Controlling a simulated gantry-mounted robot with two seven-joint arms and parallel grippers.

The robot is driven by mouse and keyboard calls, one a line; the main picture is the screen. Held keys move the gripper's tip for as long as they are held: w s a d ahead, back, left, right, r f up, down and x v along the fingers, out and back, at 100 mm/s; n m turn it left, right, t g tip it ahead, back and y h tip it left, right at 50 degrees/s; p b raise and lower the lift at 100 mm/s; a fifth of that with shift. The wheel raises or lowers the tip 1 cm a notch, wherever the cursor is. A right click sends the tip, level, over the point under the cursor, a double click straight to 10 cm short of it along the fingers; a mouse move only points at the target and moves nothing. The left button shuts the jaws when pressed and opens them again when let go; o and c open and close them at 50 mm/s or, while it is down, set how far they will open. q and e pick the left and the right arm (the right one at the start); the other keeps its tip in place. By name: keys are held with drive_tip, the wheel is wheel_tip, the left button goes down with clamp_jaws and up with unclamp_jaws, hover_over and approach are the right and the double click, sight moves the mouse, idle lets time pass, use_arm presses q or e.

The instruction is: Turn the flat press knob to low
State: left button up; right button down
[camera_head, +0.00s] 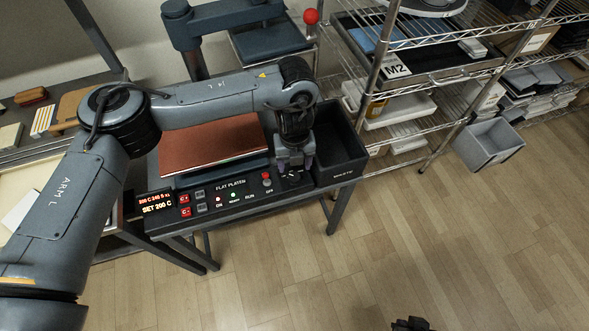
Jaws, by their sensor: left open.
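The flat press has a dark control panel (235,200) marked FLAT PLATEN. Its display (157,205) reads SET 200 C. The knob (293,179) is at the panel's right end, small, dark and largely hidden by my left gripper (294,170). My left gripper points down over that end with its fingers apart, one on each side of the knob area. I cannot tell whether they touch the knob, or read its setting. A dark piece at the bottom edge looks like the tip of my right gripper (411,324), away from the press; its jaws are unclear.
A reddish-brown platen (215,150) lies behind the panel. A black waste bin (340,150) stands close on the right of my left gripper. A red ball-ended handle (311,16) rises behind. Wire shelving (430,75) and a grey bin (488,146) are farther right. The wooden floor in front is clear.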

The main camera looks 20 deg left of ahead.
sight(294, 177)
use_arm(q)
drive_tip(key=shift+r, duration=2.1)
